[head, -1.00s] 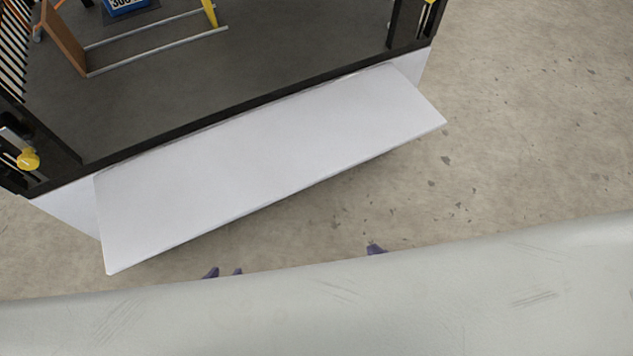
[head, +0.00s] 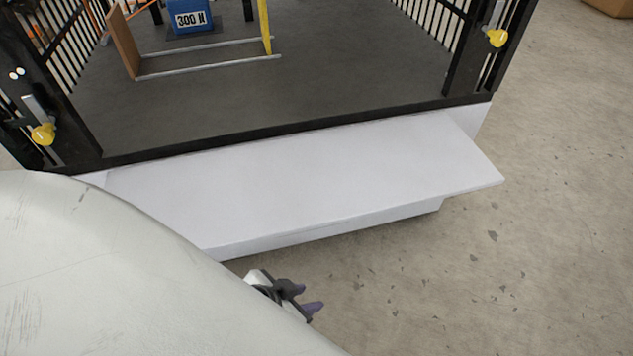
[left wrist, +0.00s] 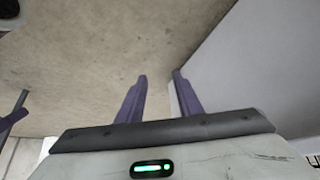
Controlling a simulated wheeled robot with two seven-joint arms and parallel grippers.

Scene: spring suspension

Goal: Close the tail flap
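The tail flap (head: 300,180) is a wide white panel along the black rear edge of the platform in the head view. It sticks outward, open, with a white face below its outer edge. My left gripper (head: 304,298) is below the flap's outer edge, left of the picture's middle. In the left wrist view my left gripper (left wrist: 160,76) has its two purple fingers apart. A white panel, apparently the flap (left wrist: 265,70), fills the right side there, close to the right finger. I cannot tell whether they touch. My right gripper is not clearly visible.
Yellow-knobbed latches stand on the left post (head: 43,133) and right post (head: 496,38). A blue "300 N" block (head: 190,18) and a frame with a brown board (head: 124,42) are on the platform. Concrete floor (head: 540,230) is clear at the right. My pale arm hides the lower left.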

